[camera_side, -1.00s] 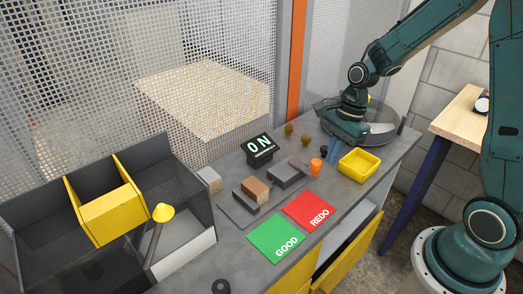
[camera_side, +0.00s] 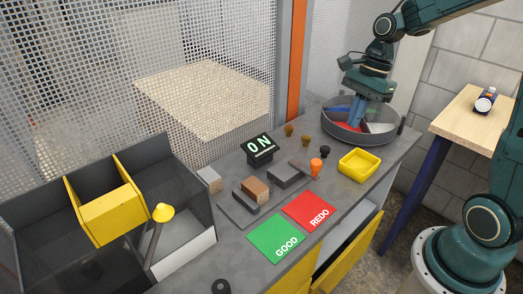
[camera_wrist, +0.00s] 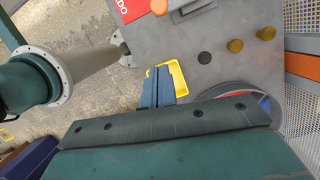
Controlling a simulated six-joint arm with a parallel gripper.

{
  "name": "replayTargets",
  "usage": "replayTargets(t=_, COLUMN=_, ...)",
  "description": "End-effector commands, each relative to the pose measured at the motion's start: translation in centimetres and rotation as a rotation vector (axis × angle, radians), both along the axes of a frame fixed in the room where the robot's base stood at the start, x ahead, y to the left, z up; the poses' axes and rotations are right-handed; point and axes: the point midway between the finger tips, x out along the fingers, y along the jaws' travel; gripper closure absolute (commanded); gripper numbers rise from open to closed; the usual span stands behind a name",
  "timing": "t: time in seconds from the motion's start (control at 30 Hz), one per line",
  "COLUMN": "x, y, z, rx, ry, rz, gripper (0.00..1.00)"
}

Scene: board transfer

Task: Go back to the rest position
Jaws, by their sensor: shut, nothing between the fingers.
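My gripper (camera_side: 356,120) is in the side view at the back right, over the round grey bin (camera_side: 338,137). Its blue fingers point down and are shut with nothing between them. Whether the tips are inside the bin or above it is hard to tell. In the wrist view the fingers (camera_wrist: 157,88) are together, in front of part of the yellow tray (camera_wrist: 180,78). The bin's rim (camera_wrist: 272,100) shows at the right, partly hidden by my gripper's body.
The yellow tray (camera_side: 359,163) sits in front of the bin. An orange knob (camera_side: 316,166), dark and brown knobs, green GOOD (camera_side: 275,239) and red REDO (camera_side: 309,211) pads and an ON display (camera_side: 260,148) are on the bench. A mesh fence stands behind.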

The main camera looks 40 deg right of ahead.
Motion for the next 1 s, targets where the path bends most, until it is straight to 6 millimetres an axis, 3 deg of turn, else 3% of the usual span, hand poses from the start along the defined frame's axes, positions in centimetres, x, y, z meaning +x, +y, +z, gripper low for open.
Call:
replayTargets(t=0.57, x=-0.3, y=0.5, z=0.7, rx=-0.017, ry=-0.025, rz=0.053, gripper=1.00)
replayTargets(t=0.77, x=-1.5, y=2.0, z=2.4, rx=-0.072, ry=-0.099, rz=0.225, gripper=1.00)
replayTargets(t=1.0, x=-4.1, y=4.5, z=4.9, rx=-0.178, ry=-0.225, rz=0.546, gripper=1.00)
